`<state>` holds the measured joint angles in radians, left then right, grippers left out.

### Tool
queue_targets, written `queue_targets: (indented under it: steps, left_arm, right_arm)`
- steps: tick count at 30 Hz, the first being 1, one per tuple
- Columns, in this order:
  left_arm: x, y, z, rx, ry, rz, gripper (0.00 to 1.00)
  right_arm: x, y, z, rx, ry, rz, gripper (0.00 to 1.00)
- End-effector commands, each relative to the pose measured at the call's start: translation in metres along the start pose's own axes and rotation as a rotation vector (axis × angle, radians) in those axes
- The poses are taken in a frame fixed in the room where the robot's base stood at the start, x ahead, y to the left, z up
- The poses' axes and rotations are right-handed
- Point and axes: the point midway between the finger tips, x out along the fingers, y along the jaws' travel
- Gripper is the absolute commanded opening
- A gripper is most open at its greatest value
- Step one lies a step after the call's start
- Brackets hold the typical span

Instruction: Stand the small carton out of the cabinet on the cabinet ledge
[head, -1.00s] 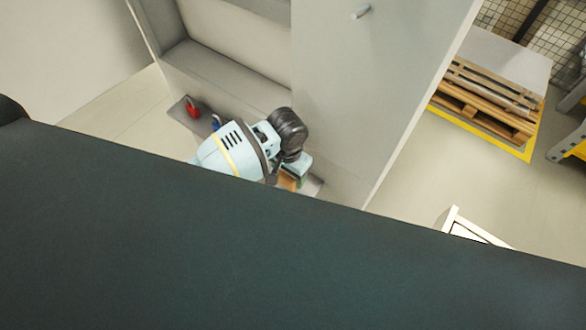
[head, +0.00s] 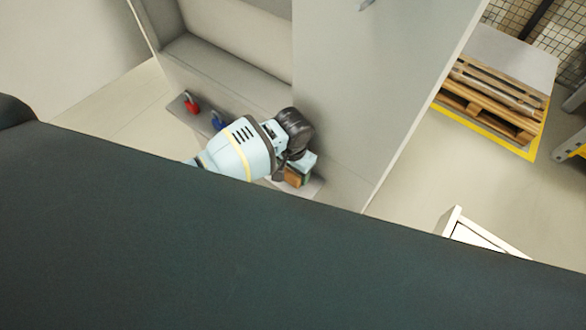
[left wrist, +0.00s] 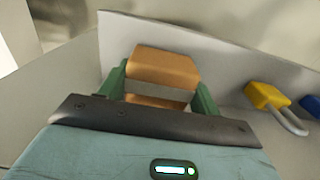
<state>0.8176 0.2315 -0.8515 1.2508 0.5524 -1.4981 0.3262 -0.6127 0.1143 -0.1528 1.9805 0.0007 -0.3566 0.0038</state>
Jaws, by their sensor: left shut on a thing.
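The small carton (head: 293,178) is orange-brown and sits between the fingers of my left gripper (head: 299,173), which is shut on it. In the left wrist view the carton (left wrist: 165,70) shows between the two green fingers (left wrist: 160,92), with its near lower part partly hidden by the gripper body. The grey cabinet ledge (head: 314,188) lies under and around the carton; it also shows in the left wrist view (left wrist: 225,62). I cannot tell whether the carton touches the ledge. My right gripper is not in view.
On the ledge are a red padlock (head: 192,104), a blue padlock (head: 217,122) and, beside the gripper, a yellow padlock (left wrist: 262,95). The grey cabinet (head: 365,100) rises behind. A pallet (head: 490,100) stands at the right. My dark body hides the lower head view.

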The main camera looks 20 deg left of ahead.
Motion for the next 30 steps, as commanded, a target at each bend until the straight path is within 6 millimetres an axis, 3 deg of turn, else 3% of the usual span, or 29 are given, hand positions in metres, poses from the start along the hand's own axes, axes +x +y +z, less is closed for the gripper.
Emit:
queue_targets:
  steps: [4,5,9,20,23,30]
  left_arm:
    - [0.004,0.000,0.000,0.000,-0.001,0.000,0.40]
    - [0.004,0.000,0.000,0.000,-0.001,0.000,0.66]
    - [0.004,0.000,0.000,0.000,-0.001,0.000,0.84]
    - [-0.001,0.000,0.000,0.000,0.001,0.000,0.85]
    - [-0.012,0.000,-0.001,0.000,0.002,-0.001,0.85]
    - [-0.060,-0.001,-0.002,0.001,0.008,-0.002,0.85]
  right_arm:
    - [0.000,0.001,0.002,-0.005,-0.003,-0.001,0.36]
    - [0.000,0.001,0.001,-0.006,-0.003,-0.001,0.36]
    - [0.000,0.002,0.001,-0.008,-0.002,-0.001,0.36]
    - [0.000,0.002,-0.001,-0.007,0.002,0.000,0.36]
    - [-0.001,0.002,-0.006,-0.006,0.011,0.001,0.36]
    - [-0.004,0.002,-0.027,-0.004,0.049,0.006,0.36]
